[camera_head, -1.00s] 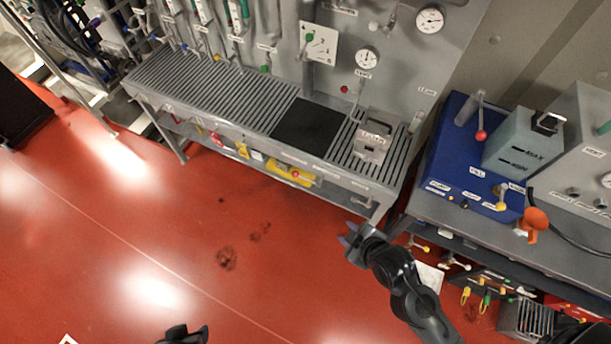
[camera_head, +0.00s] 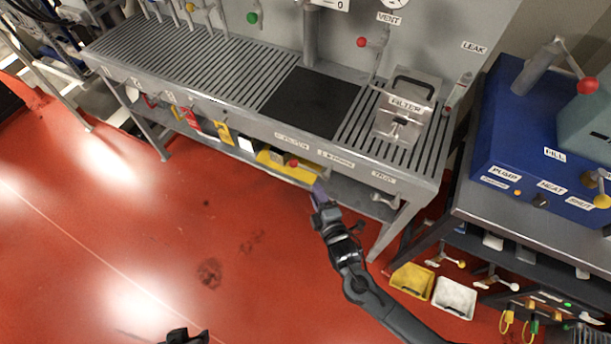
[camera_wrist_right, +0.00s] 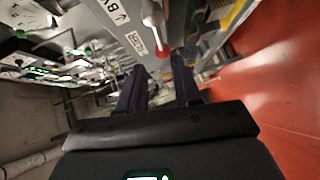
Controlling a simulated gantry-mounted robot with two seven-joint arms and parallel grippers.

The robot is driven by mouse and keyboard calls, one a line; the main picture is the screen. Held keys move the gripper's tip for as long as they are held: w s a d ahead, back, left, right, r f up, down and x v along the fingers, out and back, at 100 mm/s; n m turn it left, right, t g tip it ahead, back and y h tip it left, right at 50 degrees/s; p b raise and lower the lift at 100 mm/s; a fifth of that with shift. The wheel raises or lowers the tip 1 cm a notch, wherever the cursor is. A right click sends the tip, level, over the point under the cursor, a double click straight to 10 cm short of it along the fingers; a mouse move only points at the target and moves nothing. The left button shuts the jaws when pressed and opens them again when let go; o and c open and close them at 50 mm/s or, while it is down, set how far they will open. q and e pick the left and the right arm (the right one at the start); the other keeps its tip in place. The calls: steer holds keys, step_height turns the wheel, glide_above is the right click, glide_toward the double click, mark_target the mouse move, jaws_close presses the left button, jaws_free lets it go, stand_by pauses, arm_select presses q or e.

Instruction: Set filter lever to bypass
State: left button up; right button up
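In the right wrist view, a pale lever with a red ball knob (camera_wrist_right: 162,49) stands just beyond my right gripper (camera_wrist_right: 158,70). Its two dark fingers are apart with nothing held. A label beginning "BY" with an arrow (camera_wrist_right: 116,12) is above it, and a second label (camera_wrist_right: 137,43) is beside it, hard to read. In the head view, my right gripper (camera_head: 319,190) is below and in front of the bench edge, near a red knob (camera_head: 293,163). A grey box marked FILTER (camera_head: 405,105) sits on the bench. My left gripper (camera_head: 186,337) is partly cut off at the bottom.
The slatted bench (camera_head: 215,75) bears a black mat (camera_head: 312,102). Yellow items (camera_head: 285,166) are under its front edge. A blue unit (camera_head: 525,150) stands on a table at right. Yellow (camera_head: 412,281) and white bins (camera_head: 454,298) are below. Red floor at left is open.

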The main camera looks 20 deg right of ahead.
mark_target(305, 167)
arm_select(q)
step_height(305, 167, down, 3)
steer(key=b, duration=0.2)
steer(key=shift+f+b, duration=0.2)
steer(key=shift+b, duration=0.1)
arm_select(e)
steer(key=w, duration=0.3)
steer(key=w+f, duration=0.1)
steer(key=w, duration=0.7)
steer(key=shift+w+d+f, duration=0.2)
steer(key=shift+w+f, duration=0.05)
steer(key=shift+f, duration=0.15)
steer(key=shift+c, duration=0.8)
jaws_close()
